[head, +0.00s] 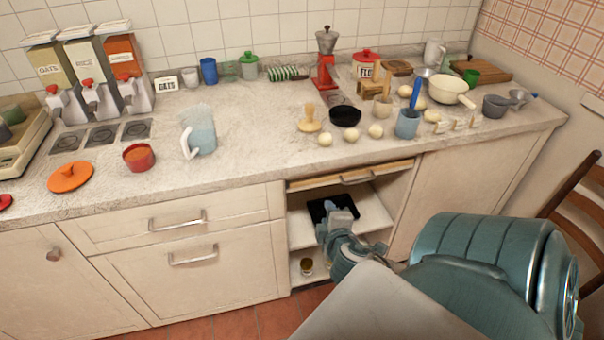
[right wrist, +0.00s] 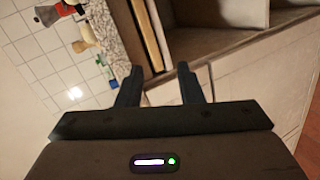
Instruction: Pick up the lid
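An orange round lid with a small knob (head: 71,176) lies flat on the counter at the left in the head view. A red bowl with orange contents (head: 138,158) stands to its right, apart from it. My right gripper (head: 333,206) is in front of the open shelf bay under the counter, far to the right of the lid and lower. In the right wrist view its two dark fingers (right wrist: 159,84) are spread with nothing between them. The lid does not show in that view. My left gripper is not in view.
The counter (head: 250,155) is bare between the light blue pitcher (head: 201,132) and the wooden and black items at right. Grain dispensers (head: 90,75) stand behind the lid. A thin board (head: 350,175) tops the shelf bay. A chair (head: 580,195) stands at right.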

